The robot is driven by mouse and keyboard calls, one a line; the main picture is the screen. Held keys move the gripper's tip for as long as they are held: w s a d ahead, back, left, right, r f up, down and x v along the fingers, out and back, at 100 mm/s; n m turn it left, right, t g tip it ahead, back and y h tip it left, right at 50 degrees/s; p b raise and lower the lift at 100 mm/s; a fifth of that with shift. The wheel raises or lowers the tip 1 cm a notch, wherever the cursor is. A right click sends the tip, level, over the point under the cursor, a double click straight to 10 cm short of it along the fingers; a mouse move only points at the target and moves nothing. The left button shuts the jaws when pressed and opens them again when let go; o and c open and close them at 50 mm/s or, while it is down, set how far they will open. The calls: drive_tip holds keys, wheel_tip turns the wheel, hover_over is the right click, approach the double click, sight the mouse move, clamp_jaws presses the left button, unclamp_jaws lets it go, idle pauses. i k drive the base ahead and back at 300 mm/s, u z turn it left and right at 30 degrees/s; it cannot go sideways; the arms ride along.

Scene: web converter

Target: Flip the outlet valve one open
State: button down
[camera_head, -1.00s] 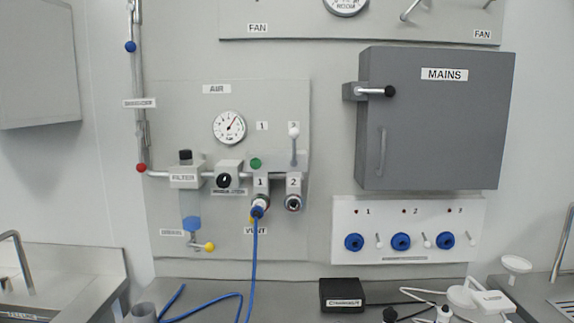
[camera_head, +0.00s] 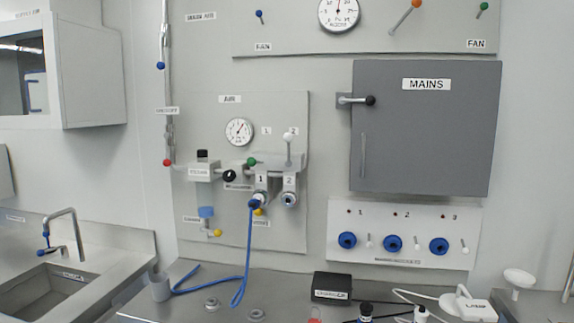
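Outlet valve one sits on the AIR panel (camera_head: 285,105), under a label 1. Its green-knobbed handle (camera_head: 251,162) sticks out at the left of the outlet block; its exact angle is hard to tell at this size. A blue hose (camera_head: 248,255) is plugged into outlet one (camera_head: 261,196) and hangs down to the bench. Outlet two's white-knobbed lever (camera_head: 289,138) stands upright to its right, over the bare outlet two (camera_head: 290,198). My gripper is not in view.
A round gauge (camera_head: 239,131), a black regulator knob (camera_head: 229,176) and a yellow vent knob (camera_head: 258,212) are close by. The grey MAINS box (camera_head: 425,130) stands out at the right. A black box (camera_head: 332,288) and a grey cup (camera_head: 160,287) are on the bench below.

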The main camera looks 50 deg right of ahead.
sight(251, 161)
drive_tip(key=k, duration=1)
drive_tip(key=z, duration=0.5)
drive_tip(key=i, duration=0.95)
